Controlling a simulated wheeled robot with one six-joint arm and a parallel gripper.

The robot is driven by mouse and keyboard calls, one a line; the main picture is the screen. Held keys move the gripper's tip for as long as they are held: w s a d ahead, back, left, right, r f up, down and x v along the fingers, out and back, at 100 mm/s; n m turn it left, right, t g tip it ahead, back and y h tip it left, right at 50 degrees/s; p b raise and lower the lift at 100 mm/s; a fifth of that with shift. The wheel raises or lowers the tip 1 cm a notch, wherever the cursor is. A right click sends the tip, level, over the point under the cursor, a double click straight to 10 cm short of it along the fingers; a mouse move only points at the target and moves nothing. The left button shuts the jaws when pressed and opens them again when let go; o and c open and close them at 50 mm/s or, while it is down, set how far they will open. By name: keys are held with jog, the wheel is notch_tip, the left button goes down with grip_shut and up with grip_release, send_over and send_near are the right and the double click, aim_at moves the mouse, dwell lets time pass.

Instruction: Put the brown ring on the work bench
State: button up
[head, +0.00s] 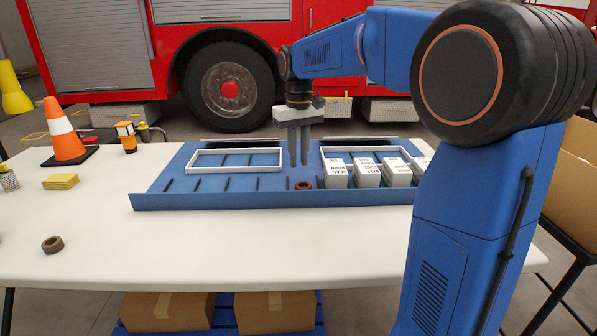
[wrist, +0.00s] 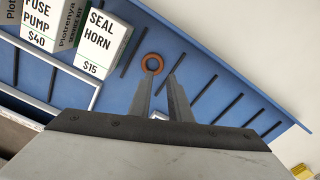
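A small brown ring (head: 303,185) lies on the blue tray (head: 215,201), near its front edge and left of the white boxes. It shows orange-brown in the wrist view (wrist: 144,64), just beyond my fingertips. Another brown ring (head: 52,246), darker, lies on the left front of the white work bench (head: 190,245). My gripper (head: 298,163) points down above the tray, behind and above the ring there. Its two fingers (wrist: 159,79) are apart with nothing between them.
Several white labelled boxes (head: 367,173) stand on the tray's right side, close to the gripper. A white frame (head: 235,151) sits on its left. An orange cone (head: 64,133), yellow pads (head: 61,181) and a small lamp (head: 126,137) stand at the bench's left. The bench front is mostly clear.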

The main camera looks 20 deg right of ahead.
notch_tip(320, 180, up, 4)
jog(key=shift+f, duration=0.25)
jog(key=o, duration=0.7)
jog(key=shift+r, duration=0.35)
jog(key=s+a+r+n+t+h, duration=0.1)
jog(key=s+r+n, duration=0.1)
jog(key=n, duration=1.1)
jog(key=s+a+r+n+t+h, duration=0.1)
jog(key=s+r+n+t, duration=0.1)
jog(key=n, duration=1.2)
jog(key=x, duration=1.6)
jog(key=shift+s+d+f, duration=0.2)
jog(key=shift+s+f, duration=0.1)
jog(key=shift+f, duration=0.2)
